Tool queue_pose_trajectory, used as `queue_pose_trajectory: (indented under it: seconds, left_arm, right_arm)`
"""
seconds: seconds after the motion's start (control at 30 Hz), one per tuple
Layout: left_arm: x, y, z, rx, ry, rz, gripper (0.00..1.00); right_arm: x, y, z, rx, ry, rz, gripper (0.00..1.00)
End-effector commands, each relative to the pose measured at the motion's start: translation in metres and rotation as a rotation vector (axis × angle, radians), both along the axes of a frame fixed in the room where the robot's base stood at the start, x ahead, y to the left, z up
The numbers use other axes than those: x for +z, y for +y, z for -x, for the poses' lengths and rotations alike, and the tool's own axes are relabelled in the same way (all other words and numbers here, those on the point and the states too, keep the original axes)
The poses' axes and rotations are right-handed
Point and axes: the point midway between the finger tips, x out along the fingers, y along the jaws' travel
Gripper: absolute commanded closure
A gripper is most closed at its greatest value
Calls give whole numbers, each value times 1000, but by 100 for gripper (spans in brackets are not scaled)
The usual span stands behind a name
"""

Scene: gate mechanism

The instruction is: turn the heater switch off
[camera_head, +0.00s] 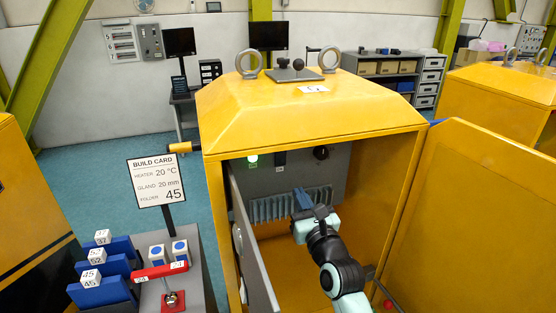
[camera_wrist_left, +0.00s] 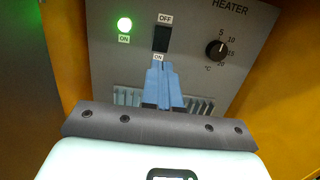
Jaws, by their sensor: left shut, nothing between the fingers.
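The heater switch (camera_wrist_left: 161,39) is a dark rocker on the grey heater panel (camera_wrist_left: 196,75), with an OFF label above it and an ON label below. The green lamp (camera_wrist_left: 124,24) beside it, marked ON, is lit. Which way the rocker is tilted is hard to tell. In the head view the switch (camera_head: 280,158) shows small inside the yellow cabinet. My left gripper (camera_wrist_left: 158,66) is shut and empty, its blue fingertips just below the ON label in the wrist picture. It also shows in the head view (camera_head: 299,193), before the panel. My right gripper is out of view.
The heater dial (camera_wrist_left: 221,49) is right of the switch, and radiator fins (camera_head: 283,204) lie below the panel. The cabinet's grey inner door (camera_head: 254,262) stands open on the left, its yellow door (camera_head: 492,220) on the right. A build card (camera_head: 156,181) reads heater 20 °C.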

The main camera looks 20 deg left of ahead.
Motion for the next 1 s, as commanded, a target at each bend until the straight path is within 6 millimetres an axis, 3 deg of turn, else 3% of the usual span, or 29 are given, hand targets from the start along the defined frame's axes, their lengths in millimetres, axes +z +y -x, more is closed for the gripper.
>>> queue_pose_trajectory:
  seconds: [0.43,1.0]
  left_arm:
    - [2,7,-9,3,0,0,100]
    - [20,68,-100,2,-3,1,100]
  right_arm:
    - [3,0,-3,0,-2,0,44]
    - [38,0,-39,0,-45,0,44]
